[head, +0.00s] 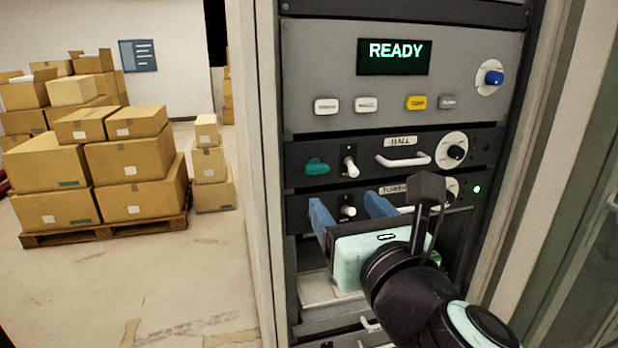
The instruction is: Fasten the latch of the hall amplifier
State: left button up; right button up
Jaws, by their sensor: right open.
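The hall amplifier (375,162) is a dark rack panel with a "HALL" label, below the grey panel. Its teal latch (317,166) is at the panel's left end and lies roughly level; I cannot tell whether it is fastened. Right of it are a white toggle switch (349,167), a white handle (404,160) and a round dial (453,150). My right gripper (352,207) is open, its two blue fingers pointing into the rack. They stand below the latch, either side of the lower panel's switch, with nothing visible held. My left gripper is not in view.
The lower panel (296,213) has its own white switch (347,211) and a lit green lamp (477,189); my gripper hides part of it. Above, a screen (394,56) reads "READY". The rack's frame (262,180) edges the left. Cartons (130,170) stand on a pallet further left.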

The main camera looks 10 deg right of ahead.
aim_at(318, 170)
jog(key=w+p, duration=0.1)
jog(key=w, duration=1.2)
jog(key=shift+w+a+f, duration=0.1)
jog(key=shift+a, duration=0.05)
jog(key=shift+p, duration=0.3)
jog(key=c, duration=1.1)
